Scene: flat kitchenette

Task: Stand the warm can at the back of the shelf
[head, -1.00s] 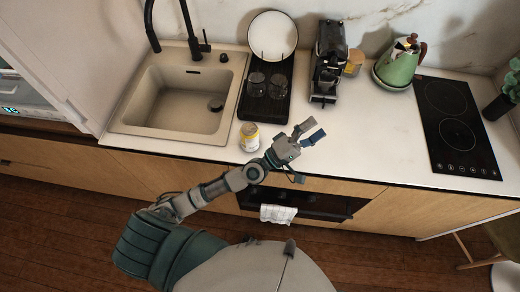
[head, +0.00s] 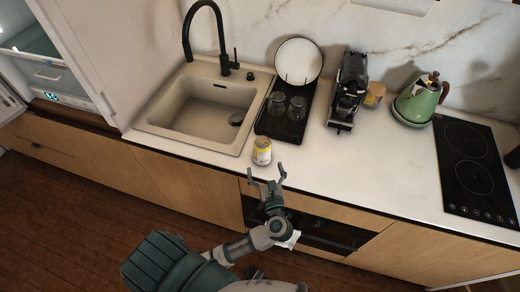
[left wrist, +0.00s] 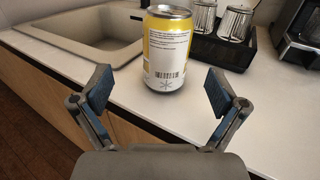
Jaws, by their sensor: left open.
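The can (head: 262,152), yellow and white with a silver top, stands upright on the white counter near its front edge, right of the sink. My left gripper (head: 266,177) is open just in front of the can, at the counter's edge. In the left wrist view the can (left wrist: 167,50) stands beyond and roughly between the open fingers of the gripper (left wrist: 160,98), apart from them. At the upper left, an open fridge with shelves (head: 32,50) shows in part. My right gripper is not in view.
A sink (head: 205,105) with a black tap lies left of the can. A black drying tray (head: 277,131) with two glasses and a plate stands behind it. A coffee machine (head: 348,90), green kettle (head: 418,98) and hob (head: 470,165) are further right. Counter right of the can is clear.

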